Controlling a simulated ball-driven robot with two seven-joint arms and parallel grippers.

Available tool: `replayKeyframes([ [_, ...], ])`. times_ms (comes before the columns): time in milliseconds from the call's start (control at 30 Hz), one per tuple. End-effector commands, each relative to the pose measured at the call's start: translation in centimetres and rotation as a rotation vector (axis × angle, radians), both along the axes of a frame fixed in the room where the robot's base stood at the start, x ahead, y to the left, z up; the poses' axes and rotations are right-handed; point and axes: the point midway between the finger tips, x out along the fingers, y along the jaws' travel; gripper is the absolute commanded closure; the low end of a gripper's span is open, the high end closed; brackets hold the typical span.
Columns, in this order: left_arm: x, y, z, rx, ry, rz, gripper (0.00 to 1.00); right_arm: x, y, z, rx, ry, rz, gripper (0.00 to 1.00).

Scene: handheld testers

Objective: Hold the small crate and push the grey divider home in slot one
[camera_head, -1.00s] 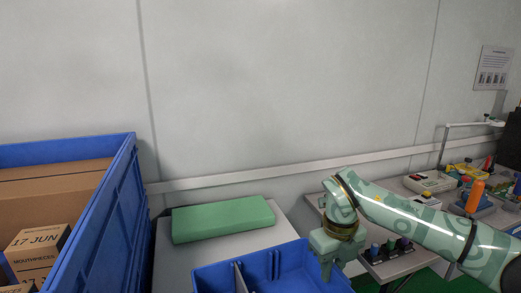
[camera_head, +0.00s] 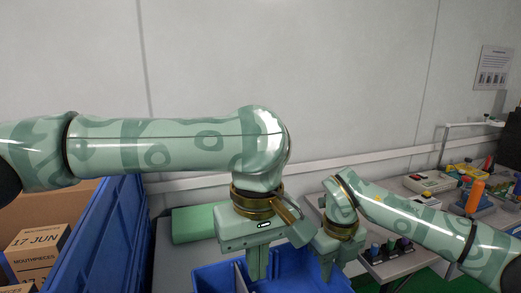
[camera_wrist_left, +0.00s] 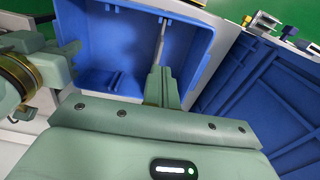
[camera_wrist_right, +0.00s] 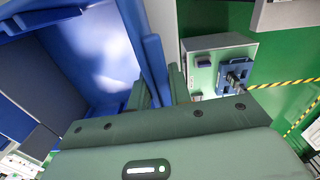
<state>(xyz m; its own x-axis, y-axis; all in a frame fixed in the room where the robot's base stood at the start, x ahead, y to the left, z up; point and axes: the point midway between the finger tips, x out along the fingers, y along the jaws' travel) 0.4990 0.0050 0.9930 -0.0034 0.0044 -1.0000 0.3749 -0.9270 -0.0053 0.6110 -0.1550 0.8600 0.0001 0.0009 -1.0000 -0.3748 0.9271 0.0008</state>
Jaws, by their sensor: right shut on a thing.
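The small blue crate (camera_head: 207,279) stands low in the head view, with ribbed slots on its inner wall; its inside also shows in the left wrist view (camera_wrist_left: 105,48). The thin grey divider (camera_head: 240,277) stands in the crate's left part and shows edge-on in the left wrist view (camera_wrist_left: 162,36). My left gripper (camera_head: 257,275) points down over the crate, its fingers together, close to the divider's edge; I cannot tell whether they touch. My right gripper (camera_head: 327,272) is shut on the crate's right wall, which shows between its fingers in the right wrist view (camera_wrist_right: 156,68).
A large blue bin (camera_head: 110,225) with cartons stands at the left. A green block (camera_head: 192,226) lies on the table behind the crate.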

Motion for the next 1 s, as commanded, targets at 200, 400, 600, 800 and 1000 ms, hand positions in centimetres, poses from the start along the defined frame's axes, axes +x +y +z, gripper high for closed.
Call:
replayKeyframes([
  [200, 0.0, 0.0, -2.8, -0.002, 0.002, 0.001, 1.0, 0.0, 0.0, 0.0, 0.0, -0.001, 0.0, 1.0],
  [400, 0.0, 0.0, -4.6, -0.004, -0.001, 0.003, 1.0, 0.0, 0.0, 0.0, 0.0, -0.001, 0.0, 1.0],
  [600, 0.1, 0.0, -5.1, -0.004, -0.003, 0.003, 1.0, 0.0, 0.0, 0.0, 0.0, -0.001, 0.0, 1.0],
  [800, 0.1, 0.0, -5.1, -0.005, -0.003, 0.002, 1.0, 0.0, 0.0, 0.0, 0.0, 0.0, 0.0, 1.0],
  [1000, 0.1, 0.0, -5.2, -0.004, -0.003, 0.002, 1.0, 0.0, 0.0, 0.0, 0.0, 0.0, 0.0, 1.0],
])
